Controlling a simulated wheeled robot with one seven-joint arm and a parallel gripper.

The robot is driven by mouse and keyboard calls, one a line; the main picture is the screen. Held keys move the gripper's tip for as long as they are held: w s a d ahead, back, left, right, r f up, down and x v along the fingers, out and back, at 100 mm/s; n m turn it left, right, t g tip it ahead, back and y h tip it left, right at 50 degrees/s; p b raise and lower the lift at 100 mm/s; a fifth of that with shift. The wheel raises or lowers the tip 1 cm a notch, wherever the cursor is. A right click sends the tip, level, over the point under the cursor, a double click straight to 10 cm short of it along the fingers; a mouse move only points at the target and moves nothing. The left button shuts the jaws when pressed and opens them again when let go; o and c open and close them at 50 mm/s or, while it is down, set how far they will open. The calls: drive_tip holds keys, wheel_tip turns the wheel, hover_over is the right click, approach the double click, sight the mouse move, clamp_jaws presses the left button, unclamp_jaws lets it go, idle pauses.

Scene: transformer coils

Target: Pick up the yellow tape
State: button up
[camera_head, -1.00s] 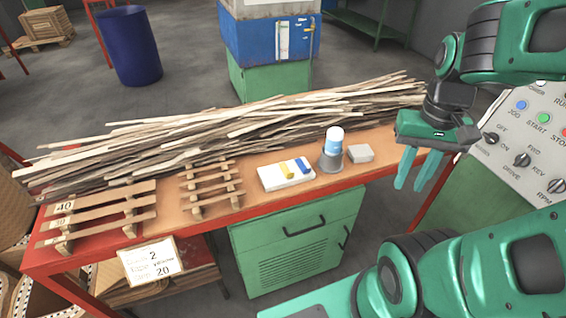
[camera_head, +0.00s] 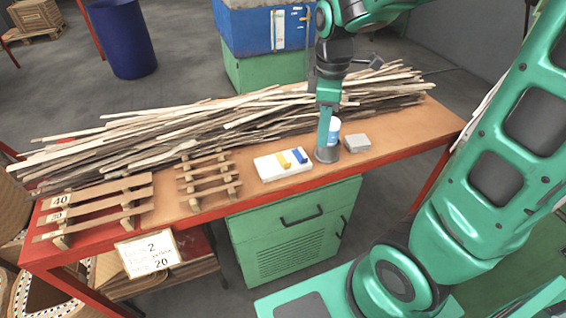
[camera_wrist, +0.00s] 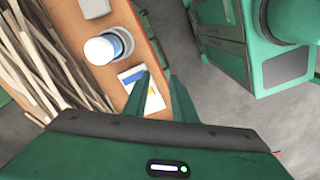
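The yellow tape (camera_head: 284,161) lies on a white block (camera_head: 267,167) on the workbench, beside a blue piece (camera_head: 299,156). In the wrist view the yellow tape (camera_wrist: 152,89) shows only as a small patch next to my finger, and the blue piece (camera_wrist: 133,76) is clearer. My gripper (camera_head: 324,142) points down over the bench, right of the yellow tape, in front of the blue-and-white container. In the wrist view my gripper (camera_wrist: 160,84) has its two fingers apart with nothing between them. From the head view the fingers overlap.
A blue-and-white container (camera_wrist: 117,42) stands in a grey holder (camera_head: 327,153) close to my gripper. A grey block (camera_head: 357,143) is right of it. Long wooden strips (camera_head: 220,122) fill the bench's back, and wooden racks (camera_head: 208,180) stand at left.

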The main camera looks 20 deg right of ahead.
sight(283, 159)
drive_tip(key=w+a+f+n, duration=0.1)
drive_tip(key=a+f+n, duration=0.1)
drive_tip(key=w+a+f+n, duration=0.2)
drive_tip(key=a, duration=0.1)
drive_tip(key=w+a+f+n, duration=0.2)
drive_tip(key=shift+a+f+n, duration=0.2)
drive_tip(key=shift+a+n, duration=0.05)
drive_tip(key=shift+n, duration=0.15)
drive_tip(key=shift+d+f, duration=0.15)
drive_tip(key=shift+f, duration=1.45)
drive_tip(key=shift+d+f, duration=0.1)
drive_tip(key=shift+f, duration=1.45)
drive_tip(key=shift+c, duration=0.7)
clamp_jaws()
